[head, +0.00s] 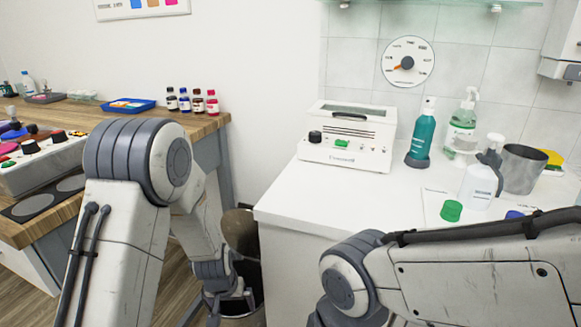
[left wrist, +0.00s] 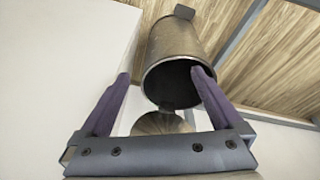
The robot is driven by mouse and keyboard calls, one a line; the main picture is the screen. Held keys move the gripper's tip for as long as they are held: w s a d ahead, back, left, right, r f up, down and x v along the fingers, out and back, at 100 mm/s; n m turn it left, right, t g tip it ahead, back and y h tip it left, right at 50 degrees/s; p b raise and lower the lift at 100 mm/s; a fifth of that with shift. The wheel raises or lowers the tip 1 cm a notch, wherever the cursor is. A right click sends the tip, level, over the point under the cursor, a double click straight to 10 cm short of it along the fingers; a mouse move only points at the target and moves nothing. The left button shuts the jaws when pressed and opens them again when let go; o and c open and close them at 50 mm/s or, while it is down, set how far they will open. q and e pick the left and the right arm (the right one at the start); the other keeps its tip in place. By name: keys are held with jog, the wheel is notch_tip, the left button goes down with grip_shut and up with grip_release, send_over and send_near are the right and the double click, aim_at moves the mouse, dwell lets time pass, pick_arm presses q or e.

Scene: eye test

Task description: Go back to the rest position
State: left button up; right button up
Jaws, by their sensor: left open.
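My left gripper (head: 232,304) hangs low in the head view, in the gap between the wooden bench and the white counter. In the left wrist view its two purple fingers (left wrist: 161,80) are spread wide with nothing between them gripped. A metal bin (left wrist: 178,48) shows past the fingertips with its dark mouth open. The bin's round lid (left wrist: 160,123) stands open; it also shows in the head view (head: 238,229), behind my left wrist. Whether the gripper touches the bin is not clear. My right forearm crosses the lower right; its gripper is out of view.
The white counter (head: 300,207) carries a white device (head: 347,140), a teal bottle (head: 423,135), a spray bottle (head: 463,130), a white pump bottle (head: 479,183), a grey cup (head: 521,168) and a green cap (head: 451,210). The wooden bench (head: 190,127) holds a blue tray (head: 128,106) and small bottles (head: 197,101).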

pick_arm(q)
jog(key=s+d+r+m, duration=0.2)
jog(key=s+d+r, duration=0.2)
jog(key=d+r, duration=0.25)
jog(key=s+d+r+m+g, duration=0.1)
jog(key=s+d+r+m, duration=0.15)
jog(key=s+r, duration=0.6)
jog(key=s+d+r+m+g, duration=0.1)
jog(key=s+r+m+g, duration=0.3)
jog(key=s, duration=0.8)
notch_tip(320, 180, up, 27)
jog(key=t+p, duration=0.2)
jog(key=p, duration=2.4)
jog(key=shift+w+a+n+h+p, duration=0.15)
jog(key=shift+a+n+h+p, duration=0.15)
jog(key=shift+n, duration=0.15)
